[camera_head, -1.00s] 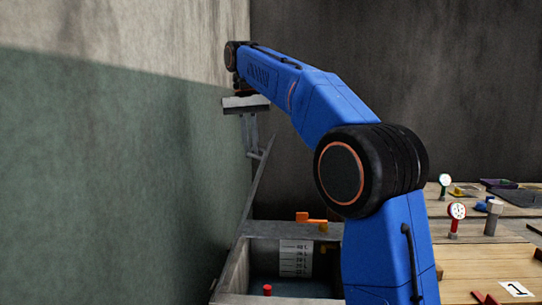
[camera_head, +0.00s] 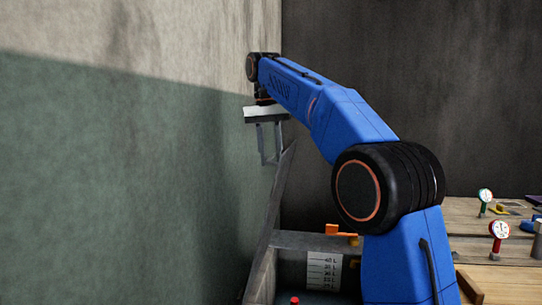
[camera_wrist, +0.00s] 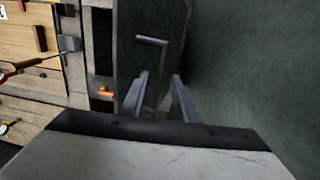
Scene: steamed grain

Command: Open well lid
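The well lid (camera_head: 268,225) is a thin dark panel, raised steeply beside the green wall with its top edge near my gripper. In the wrist view the lid (camera_wrist: 133,65) shows its face with a grey bar handle (camera_wrist: 151,41). My gripper (camera_head: 270,160) points down above the lid's upper edge. In the wrist view its two fingers (camera_wrist: 160,88) are spread, with nothing held between them, and sit apart from the handle. The well (camera_head: 300,285) below is uncovered, with a litre scale (camera_head: 323,271) on its inner wall.
The green and grey wall (camera_head: 130,190) is close on the left of my gripper. An orange valve handle (camera_head: 340,231) sits on the well's back rim. A wooden table (camera_head: 475,255) with gauges (camera_head: 499,231) stands at the right.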

